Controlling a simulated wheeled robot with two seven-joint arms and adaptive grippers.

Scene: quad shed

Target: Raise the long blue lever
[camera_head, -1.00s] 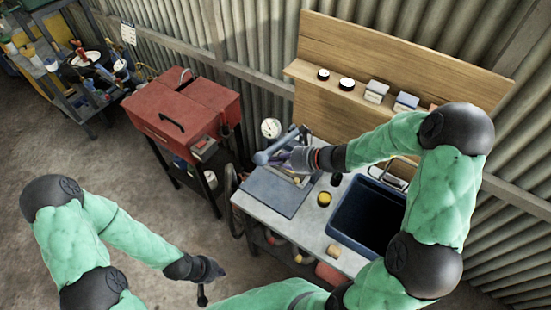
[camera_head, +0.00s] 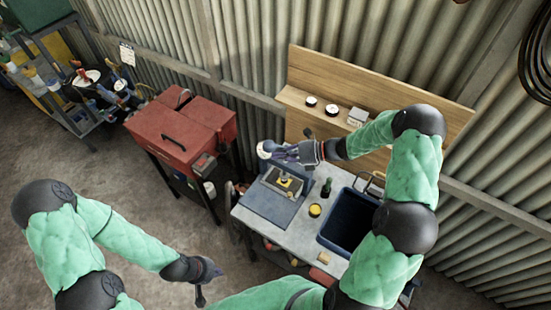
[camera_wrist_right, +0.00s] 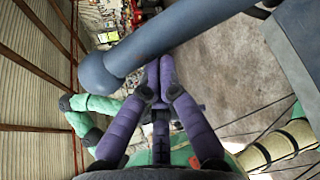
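The long blue lever (camera_wrist_right: 165,38) runs across the top of the right wrist view, with its rounded end (camera_wrist_right: 97,76) at the left. My right gripper (camera_wrist_right: 160,62) has its two purple fingers together, with the tips at the lever's lower edge; I cannot tell whether they touch. In the head view my right gripper (camera_head: 272,151) is above the blue base plate (camera_head: 262,204) on the bench, and the lever is hard to make out beside it. My left gripper (camera_head: 203,283) hangs low at the bottom, away from the bench; its fingers are unclear.
The grey bench (camera_head: 305,236) holds a yellow-topped jar (camera_head: 315,210), a dark bottle (camera_head: 326,188) and a blue bin (camera_head: 343,232). A wooden shelf board (camera_head: 350,82) stands behind. A red cabinet (camera_head: 180,135) is to the left.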

